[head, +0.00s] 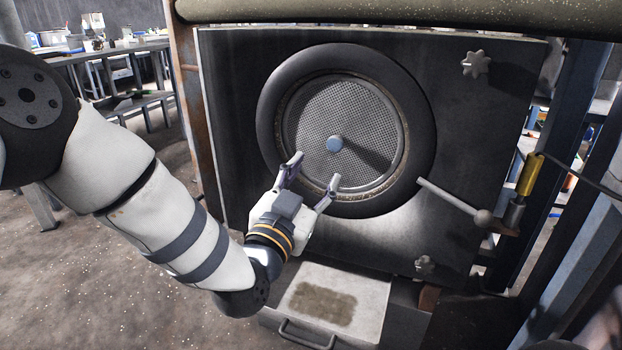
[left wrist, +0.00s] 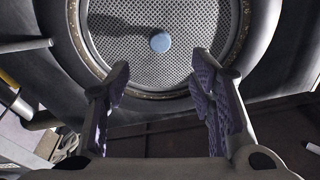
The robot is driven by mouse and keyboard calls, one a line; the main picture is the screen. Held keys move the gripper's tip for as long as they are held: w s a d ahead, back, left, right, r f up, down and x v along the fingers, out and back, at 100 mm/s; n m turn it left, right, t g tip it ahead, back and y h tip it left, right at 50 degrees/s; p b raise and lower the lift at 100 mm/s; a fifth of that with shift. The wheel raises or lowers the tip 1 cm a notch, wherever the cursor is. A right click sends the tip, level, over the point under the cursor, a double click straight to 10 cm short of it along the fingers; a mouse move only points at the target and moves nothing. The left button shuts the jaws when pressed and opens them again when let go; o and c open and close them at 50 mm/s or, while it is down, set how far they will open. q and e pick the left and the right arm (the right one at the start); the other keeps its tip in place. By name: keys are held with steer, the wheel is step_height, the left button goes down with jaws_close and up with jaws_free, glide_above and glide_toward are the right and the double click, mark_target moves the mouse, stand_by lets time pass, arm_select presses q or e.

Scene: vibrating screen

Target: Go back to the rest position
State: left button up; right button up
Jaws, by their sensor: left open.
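My left gripper (head: 309,185) is open and empty in front of the lower left part of the round screen (head: 345,115). The screen is a grey perforated disc with a pale blue knob (head: 334,144) at its middle, set in a thick black ring (head: 272,110). In the left wrist view my open fingers (left wrist: 162,95) point toward the screen (left wrist: 130,38), with the knob (left wrist: 160,42) beyond and between them. Nothing is between the fingers. My right gripper is not in view.
A dark panel (head: 232,90) surrounds the ring, with star-shaped knobs (head: 475,64) and a lever (head: 450,195) on the right. Below is a box with a pale top (head: 365,290) and a handle. Work tables (head: 110,50) stand at the back left. Open floor lies at left.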

arm_select(q)
steer(key=shift+s+a, duration=0.2)
steer(key=shift+s, duration=0.25)
